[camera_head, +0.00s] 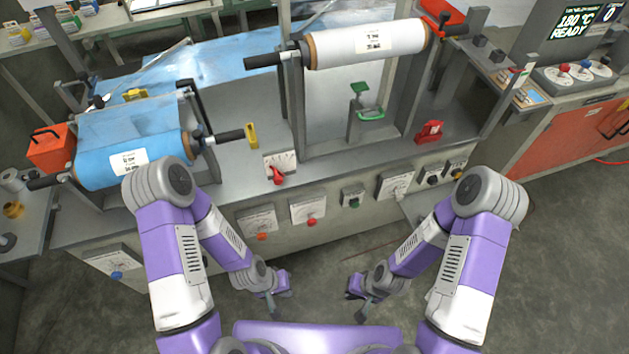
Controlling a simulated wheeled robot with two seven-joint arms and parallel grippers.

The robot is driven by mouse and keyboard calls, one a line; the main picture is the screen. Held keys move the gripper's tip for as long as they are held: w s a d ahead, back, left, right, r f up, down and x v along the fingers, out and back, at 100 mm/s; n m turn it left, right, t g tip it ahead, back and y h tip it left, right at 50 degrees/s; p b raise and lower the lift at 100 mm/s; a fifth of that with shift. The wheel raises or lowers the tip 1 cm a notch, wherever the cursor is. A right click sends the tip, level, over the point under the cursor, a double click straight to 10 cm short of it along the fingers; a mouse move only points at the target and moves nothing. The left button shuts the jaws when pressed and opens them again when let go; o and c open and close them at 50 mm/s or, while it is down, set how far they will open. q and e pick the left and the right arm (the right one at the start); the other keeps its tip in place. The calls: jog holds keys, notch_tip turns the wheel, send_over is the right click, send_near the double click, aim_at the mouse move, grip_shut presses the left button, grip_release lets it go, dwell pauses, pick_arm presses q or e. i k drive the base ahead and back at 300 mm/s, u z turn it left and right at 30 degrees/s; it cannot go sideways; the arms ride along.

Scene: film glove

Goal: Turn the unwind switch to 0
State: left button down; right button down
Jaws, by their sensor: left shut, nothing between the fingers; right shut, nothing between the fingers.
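Several switches with white label plates line the front of the machine bench; the print is too small to read, so I cannot tell which is the unwind switch. A red-handled switch (278,176) sits highest, beside the blue film roll. A blue knob (117,275) is at the far left, partly near my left arm. My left gripper (273,306) and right gripper (360,314) hang low before the bench, shut and empty, apart from all switches.
A blue film roll (130,160) lies at left, a white roll (365,45) at upper middle. A green-handled part (370,113) and a red block (430,132) are on the bench. A red cabinet (560,140) stands right. Floor between my arms and the bench is clear.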

aim_at(312, 222)
jog(key=k, duration=0.5)
jog(key=u, duration=1.25)
jog(key=i, duration=0.9)
jog(key=z, duration=1.8)
